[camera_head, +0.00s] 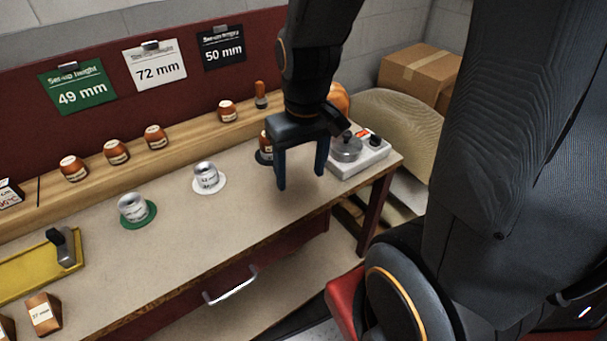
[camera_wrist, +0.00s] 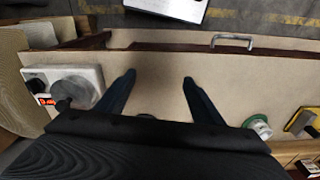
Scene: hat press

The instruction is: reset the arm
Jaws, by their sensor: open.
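My gripper (camera_head: 302,184) hangs over the right part of the workbench, fingers pointing down, open and empty. In the wrist view, its two dark blue fingers (camera_wrist: 158,84) stand apart above bare bench top, with a shadow on the surface between them. My arm reaches down from the top of the head view and hides part of the bench's back right. A brown item with a dark base (camera_head: 264,150) shows just left of the gripper, partly hidden.
A white hot-plate-like device (camera_head: 372,160) sits close to the gripper's right. Metal cylinders stand on a white disc (camera_head: 222,186) and a green disc (camera_head: 150,218). Several brown items (camera_head: 155,138) line the back ledge. A yellow tray (camera_head: 30,274) lies left. The front middle bench is clear.

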